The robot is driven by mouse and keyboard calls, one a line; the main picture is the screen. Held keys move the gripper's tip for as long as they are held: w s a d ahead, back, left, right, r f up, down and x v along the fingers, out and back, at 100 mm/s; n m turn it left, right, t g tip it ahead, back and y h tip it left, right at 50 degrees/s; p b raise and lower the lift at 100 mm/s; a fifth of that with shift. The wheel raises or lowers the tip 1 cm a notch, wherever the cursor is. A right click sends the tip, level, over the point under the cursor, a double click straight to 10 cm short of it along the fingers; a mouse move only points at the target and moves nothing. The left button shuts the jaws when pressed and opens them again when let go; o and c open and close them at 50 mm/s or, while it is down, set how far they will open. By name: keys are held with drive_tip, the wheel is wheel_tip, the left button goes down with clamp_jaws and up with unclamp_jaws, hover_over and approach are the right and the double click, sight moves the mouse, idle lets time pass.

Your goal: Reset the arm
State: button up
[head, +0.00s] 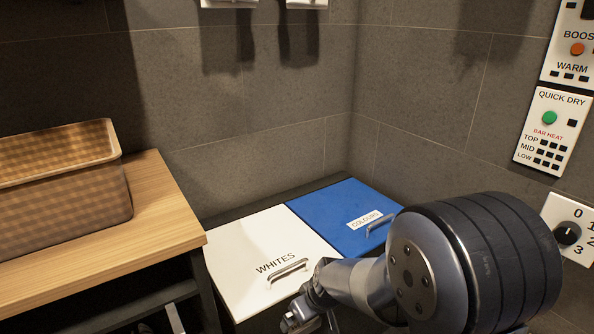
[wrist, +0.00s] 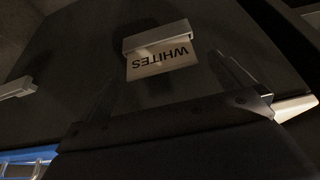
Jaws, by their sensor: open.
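My gripper (wrist: 168,68) shows in the dim wrist view with its two fingers spread apart and nothing seen between them. Beyond the fingers is a dark panel with a pale WHITES label (wrist: 160,60), upside down in that view, beside a metal handle (wrist: 170,35). In the head view my arm reaches in from the lower right, in front of the hamper. The white WHITES lid (head: 262,245) and the blue COLOURS lid (head: 335,205) both look closed. My arm hides part of the blue lid's right side.
A wooden counter (head: 165,215) with a woven basket (head: 75,195) stands at the left. Tiled walls close off the back and right. The right wall carries a QUICK DRY panel (head: 550,130) and a dial plate (head: 572,225). Open air lies above the lids.

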drive_tip(key=b+x, duration=0.1)
drive_tip(key=x, duration=0.3)
drive_tip(key=shift+s+f, duration=0.1)
wheel_tip(320, 180, up, 11)
drive_tip(key=p, duration=0.8)
drive_tip(key=shift+d+p, duration=0.1)
drive_tip(key=shift+p, duration=0.2)
drive_tip(key=d+r+m+p, duration=0.1)
drive_tip(key=d+r+p, duration=0.2)
drive_tip(key=r+p, duration=0.2)
drive_tip(key=p, duration=0.2)
drive_tip(key=shift+w+r+m+h+p, duration=0.3)
drive_tip(key=shift+r+h+p, duration=0.1)
drive_tip(key=shift+s+d, duration=0.15)
